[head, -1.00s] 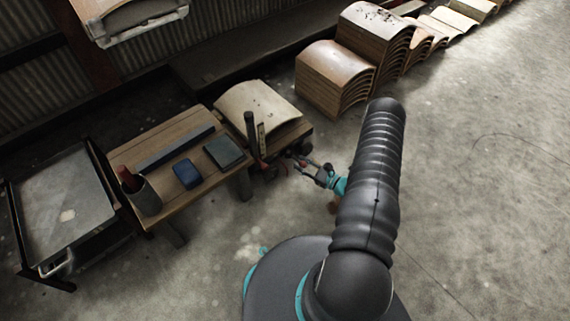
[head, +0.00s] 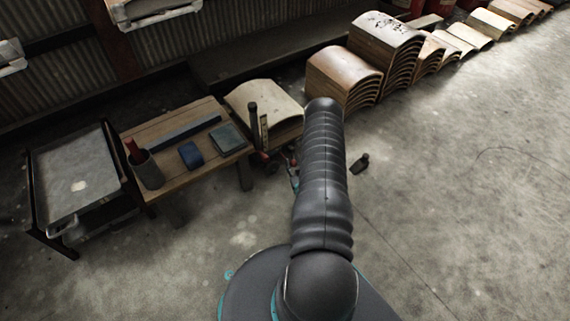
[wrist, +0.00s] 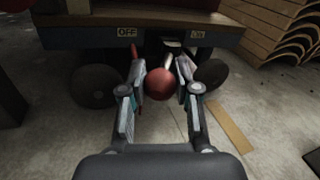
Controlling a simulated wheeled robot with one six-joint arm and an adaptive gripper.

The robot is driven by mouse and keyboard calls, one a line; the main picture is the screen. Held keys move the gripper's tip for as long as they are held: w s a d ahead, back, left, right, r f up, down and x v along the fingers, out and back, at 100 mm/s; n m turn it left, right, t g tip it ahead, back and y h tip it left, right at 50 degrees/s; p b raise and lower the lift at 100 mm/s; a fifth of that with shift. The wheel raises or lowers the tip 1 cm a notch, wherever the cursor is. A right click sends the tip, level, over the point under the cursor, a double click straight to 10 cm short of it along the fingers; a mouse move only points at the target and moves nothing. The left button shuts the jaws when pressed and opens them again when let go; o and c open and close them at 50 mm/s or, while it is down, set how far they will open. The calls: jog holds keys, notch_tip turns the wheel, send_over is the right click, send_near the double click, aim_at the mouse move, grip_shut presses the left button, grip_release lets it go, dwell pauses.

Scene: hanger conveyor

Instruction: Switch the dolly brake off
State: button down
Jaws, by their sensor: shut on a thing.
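The dolly (wrist: 85,39) fills the top of the wrist view, with dark wheels below its edge. An OFF label (wrist: 127,32) is at left on that edge and an ON label (wrist: 197,34) at right. The red ball knob (wrist: 160,86) of the brake lever sits between the fingers of my gripper (wrist: 159,80), which is shut on it. The lever's pale rod runs up from the knob, between the two labels. In the head view my arm hides most of the gripper, beside the dolly.
A curved pale board (head: 265,103) lies on the dolly. A wooden table (head: 205,169) with a blue block (head: 190,155) stands to its left. Stacks of curved boards (head: 342,80) stand behind right. A small dark object (head: 360,163) lies on the floor, which is open at right.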

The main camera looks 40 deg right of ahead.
aim_at(294, 161)
dwell(0.4)
jog(key=c, duration=0.8)
grip_release()
jog(key=shift+a, duration=0.1)
notch_tip(294, 161, up, 10)
jog(key=shift+r, duration=0.1)
jog(key=shift+s, duration=0.1)
